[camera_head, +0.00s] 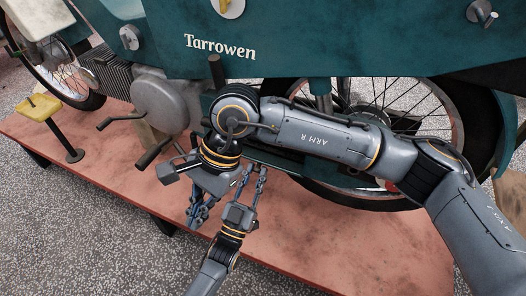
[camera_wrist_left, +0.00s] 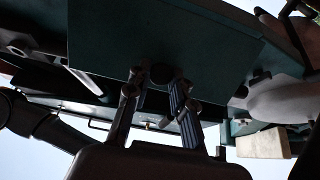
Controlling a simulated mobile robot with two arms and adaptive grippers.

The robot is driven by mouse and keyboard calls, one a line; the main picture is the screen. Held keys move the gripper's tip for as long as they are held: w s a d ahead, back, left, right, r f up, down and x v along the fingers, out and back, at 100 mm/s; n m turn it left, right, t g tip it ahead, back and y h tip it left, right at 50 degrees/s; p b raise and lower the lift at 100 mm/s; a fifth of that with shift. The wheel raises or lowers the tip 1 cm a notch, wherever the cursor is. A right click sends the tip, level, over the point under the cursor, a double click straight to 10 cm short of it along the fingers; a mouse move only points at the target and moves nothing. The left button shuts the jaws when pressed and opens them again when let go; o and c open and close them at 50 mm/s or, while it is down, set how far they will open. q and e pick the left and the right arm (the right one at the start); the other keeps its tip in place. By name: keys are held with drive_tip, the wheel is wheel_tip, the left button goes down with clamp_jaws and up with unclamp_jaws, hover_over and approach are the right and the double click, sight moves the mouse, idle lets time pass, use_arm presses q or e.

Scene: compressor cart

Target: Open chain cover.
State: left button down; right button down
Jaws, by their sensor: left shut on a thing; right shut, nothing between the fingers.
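In the left wrist view, a flat dark teal panel (camera_wrist_left: 200,40), which looks like the chain cover, fills the upper middle. A dark round knob (camera_wrist_left: 161,73) is at its lower edge, between the fingertips of my left gripper (camera_wrist_left: 158,88). The left gripper is shut on this knob. In the head view, my left gripper (camera_head: 257,178) reaches up from the bottom to the machine's lower side; its tips and the cover are largely hidden by my right arm. My right gripper (camera_head: 195,217) points down, shut and empty, left of the left gripper and over the platform.
A teal motorcycle-like machine (camera_head: 340,35) marked Tarrowen stands on a reddish platform (camera_head: 110,185). A rear wheel (camera_head: 440,115) is behind my right arm. A grey round engine casing (camera_head: 160,103) and pedals (camera_head: 118,119) are near the right gripper. A yellow-topped stand (camera_head: 39,107) is at left.

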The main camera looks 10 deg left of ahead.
drive_tip(key=w+d+n+t+h, duration=0.1)
drive_tip(key=w+d+t+h, duration=0.3)
drive_tip(key=w, duration=0.6)
wheel_tip(320, 180, up, 3)
drive_tip(key=t+h, duration=0.1)
drive_tip(key=t, duration=0.3)
hover_over(260, 162)
drive_tip(key=s, duration=0.2)
use_arm(q)
drive_tip(key=shift+f, duration=0.35)
use_arm(e)
drive_tip(key=x, duration=0.9)
drive_tip(key=shift+w+f, duration=0.1)
drive_tip(key=shift+w, duration=0.05)
drive_tip(key=shift+a, duration=0.1)
use_arm(q)
drive_tip(key=shift+r, duration=0.1)
use_arm(e)
drive_tip(key=shift+s+a+f, duration=0.25)
drive_tip(key=shift+s+f, duration=0.25)
drive_tip(key=shift+s, duration=0.25)
use_arm(q)
drive_tip(key=c, duration=1.2)
unclamp_jaws()
drive_tip(key=shift+w+r, duration=0.1)
drive_tip(key=shift+r, duration=0.1)
